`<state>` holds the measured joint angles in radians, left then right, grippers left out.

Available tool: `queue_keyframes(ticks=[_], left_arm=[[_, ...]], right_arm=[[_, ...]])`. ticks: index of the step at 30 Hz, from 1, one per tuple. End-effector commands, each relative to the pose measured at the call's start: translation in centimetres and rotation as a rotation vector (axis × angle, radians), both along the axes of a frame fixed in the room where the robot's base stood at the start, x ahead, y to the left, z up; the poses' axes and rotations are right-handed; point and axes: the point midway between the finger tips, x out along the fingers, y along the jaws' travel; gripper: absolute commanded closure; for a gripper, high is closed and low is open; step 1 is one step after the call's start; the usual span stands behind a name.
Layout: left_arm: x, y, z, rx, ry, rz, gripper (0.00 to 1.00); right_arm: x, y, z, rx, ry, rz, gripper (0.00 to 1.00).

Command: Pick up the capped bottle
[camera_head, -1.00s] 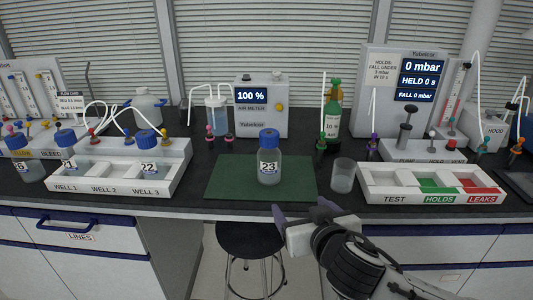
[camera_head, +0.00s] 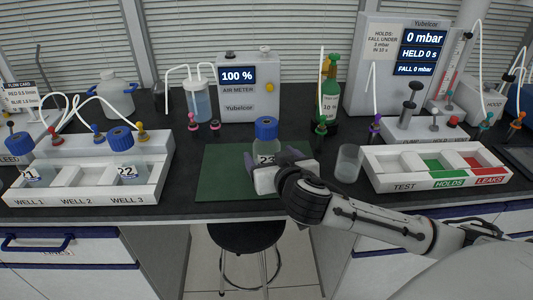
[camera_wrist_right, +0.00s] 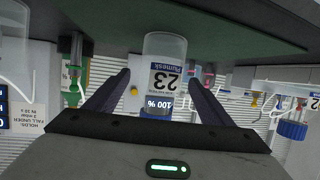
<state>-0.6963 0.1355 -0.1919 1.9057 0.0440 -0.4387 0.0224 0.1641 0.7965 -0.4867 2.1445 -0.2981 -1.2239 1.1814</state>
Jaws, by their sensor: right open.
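The capped bottle (camera_head: 266,147) is clear with a blue cap and a label reading 23. It stands upright on the green mat (camera_head: 220,180). My right gripper (camera_head: 275,162) is open at the bottle's near side and hides its lower part in the head view. In the right wrist view, which is upside down, the bottle (camera_wrist_right: 166,50) shows between the two spread dark fingers of my right gripper (camera_wrist_right: 158,78). I cannot tell whether either finger touches it. My left gripper is not in view.
A clear beaker (camera_head: 348,163) stands just right of the gripper. A sorting tray (camera_head: 390,181) with TEST, HOLDS and LEAKS is further right. A well rack (camera_head: 90,194) with bottles is at left. The air meter (camera_head: 250,97) stands behind. The mat's left side is clear.

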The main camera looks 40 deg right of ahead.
Motion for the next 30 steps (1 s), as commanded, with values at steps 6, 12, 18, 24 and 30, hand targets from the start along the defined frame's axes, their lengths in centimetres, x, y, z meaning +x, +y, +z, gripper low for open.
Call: queue_keyframes(ticks=[6,12,18,24,30], left_arm=[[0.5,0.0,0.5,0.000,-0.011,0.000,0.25],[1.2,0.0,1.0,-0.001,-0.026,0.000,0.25],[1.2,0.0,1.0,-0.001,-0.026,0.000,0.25],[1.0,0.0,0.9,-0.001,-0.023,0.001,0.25],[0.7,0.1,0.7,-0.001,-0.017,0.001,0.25]], right_arm=[[2.5,-0.9,-1.1,-0.002,-0.001,-0.001,0.25],[2.8,-0.9,-1.3,0.000,-0.001,0.001,0.25],[2.8,-0.9,-1.3,0.000,-0.001,0.000,0.45],[2.8,-0.9,-1.3,0.000,-0.001,0.000,0.78],[2.8,-1.0,-1.1,-0.002,-0.005,0.000,0.78]])
